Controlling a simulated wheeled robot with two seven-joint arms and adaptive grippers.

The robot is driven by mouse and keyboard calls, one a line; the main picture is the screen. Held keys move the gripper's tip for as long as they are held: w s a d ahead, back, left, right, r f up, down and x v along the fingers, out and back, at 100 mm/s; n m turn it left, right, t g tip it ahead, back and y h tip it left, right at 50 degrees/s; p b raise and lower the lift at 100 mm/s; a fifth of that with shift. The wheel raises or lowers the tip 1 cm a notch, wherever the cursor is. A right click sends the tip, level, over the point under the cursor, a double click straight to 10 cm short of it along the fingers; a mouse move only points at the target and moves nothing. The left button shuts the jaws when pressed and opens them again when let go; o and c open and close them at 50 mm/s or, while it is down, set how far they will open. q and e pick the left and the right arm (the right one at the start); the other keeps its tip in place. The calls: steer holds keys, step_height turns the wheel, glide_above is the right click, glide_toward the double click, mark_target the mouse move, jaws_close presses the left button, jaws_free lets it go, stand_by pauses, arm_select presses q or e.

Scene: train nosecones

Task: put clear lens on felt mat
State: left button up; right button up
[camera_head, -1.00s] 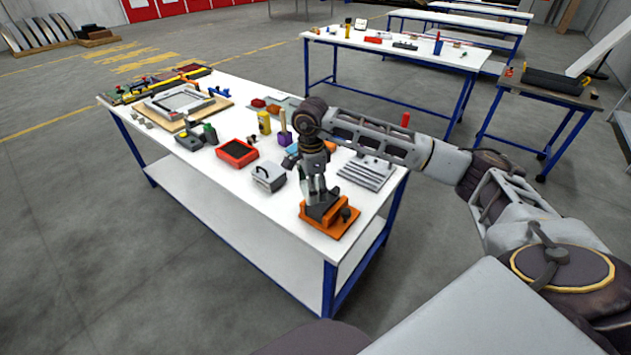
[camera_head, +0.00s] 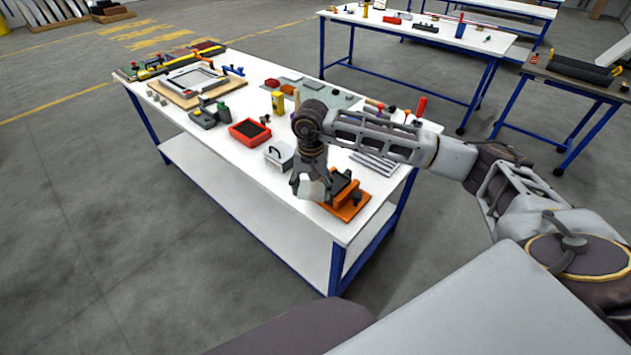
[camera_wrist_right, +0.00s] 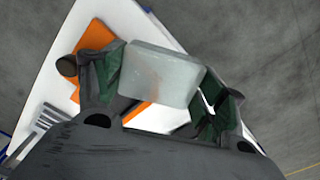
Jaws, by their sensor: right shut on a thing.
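The clear lens (camera_wrist_right: 160,74) is a pale, see-through block held between the two fingers of my right gripper (camera_wrist_right: 158,88) in the right wrist view. In the head view, my right gripper (camera_head: 311,186) points down by the table's near edge, just left of the orange fixture (camera_head: 350,207). The lens shows there only as a faint pale patch at the fingertips. A flat grey-green sheet (camera_head: 338,97), which looks like the felt mat, lies at the far side of the table, partly hidden behind my right arm. My left gripper is out of view.
On the white table (camera_head: 230,178) stand a red tray (camera_head: 249,131), a grey box with a handle (camera_head: 279,155) and a yellow bottle (camera_head: 277,102). Ribbed grey plates (camera_head: 374,165) lie behind the orange fixture. A framed panel (camera_head: 190,80) sits at the far left end.

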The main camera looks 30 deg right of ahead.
mark_target(306, 200)
steer(key=n, duration=0.1)
steer(key=a+n, duration=0.1)
steer(key=n, duration=0.1)
steer(key=s+f+n, duration=0.1)
steer(key=shift+a+f, duration=0.1)
steer(key=shift+a, duration=0.25)
steer(key=shift+s+a+f+n, duration=0.2)
steer(key=shift+a+n, duration=0.1)
steer(key=shift+n, duration=0.6)
steer(key=shift+s+a+f+n, duration=0.1)
steer(key=shift+a+f+n, duration=0.15)
steer(key=shift+n, duration=0.65)
steer(key=shift+s, duration=0.1)
